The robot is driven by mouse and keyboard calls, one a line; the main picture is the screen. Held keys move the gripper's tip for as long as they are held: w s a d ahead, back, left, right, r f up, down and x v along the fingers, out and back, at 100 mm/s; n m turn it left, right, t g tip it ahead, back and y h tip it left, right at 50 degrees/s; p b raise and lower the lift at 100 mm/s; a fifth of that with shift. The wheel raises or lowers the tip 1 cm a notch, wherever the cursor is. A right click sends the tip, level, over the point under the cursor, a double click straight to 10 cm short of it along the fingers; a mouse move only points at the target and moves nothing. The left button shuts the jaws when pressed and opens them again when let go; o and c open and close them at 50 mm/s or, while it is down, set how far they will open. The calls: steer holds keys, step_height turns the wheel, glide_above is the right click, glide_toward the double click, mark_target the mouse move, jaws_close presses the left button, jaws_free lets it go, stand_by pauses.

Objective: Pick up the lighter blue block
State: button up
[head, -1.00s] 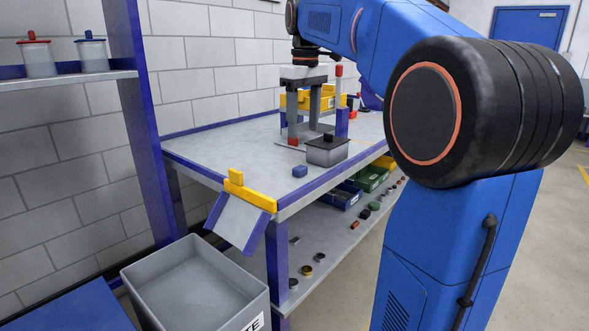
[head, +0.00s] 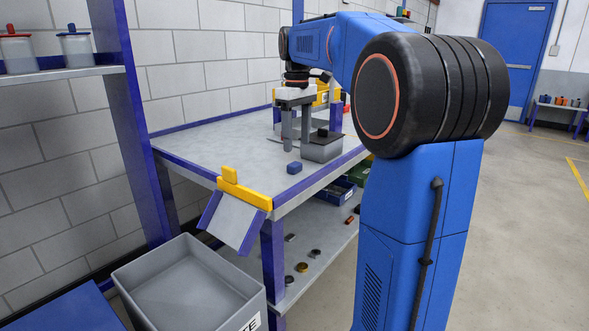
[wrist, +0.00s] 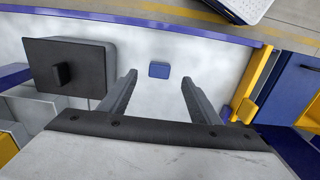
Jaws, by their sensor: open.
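One small blue block (head: 293,167) lies on the grey workbench top (head: 215,153) near its front edge. In the wrist view the same block (wrist: 159,69) lies beyond my fingertips, about centred between them. My gripper (head: 296,147) is open and empty above the bench, behind the block in the head view. Its two fingers also show in the wrist view (wrist: 159,80), apart and not touching the block. I see no second loose blue block to compare its shade with.
A grey box with a black knobbed lid (head: 322,146) stands close to my gripper; it also shows left in the wrist view (wrist: 70,67). A yellow bar (head: 243,190) tops a chute at the bench's end. A grey bin (head: 190,285) stands below.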

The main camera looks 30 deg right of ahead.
mark_target(296, 164)
steer(key=shift+w+f, duration=0.2)
steer(key=shift+f, duration=3.55)
steer(key=c, duration=1.2)
steer(key=shift+r, duration=0.15)
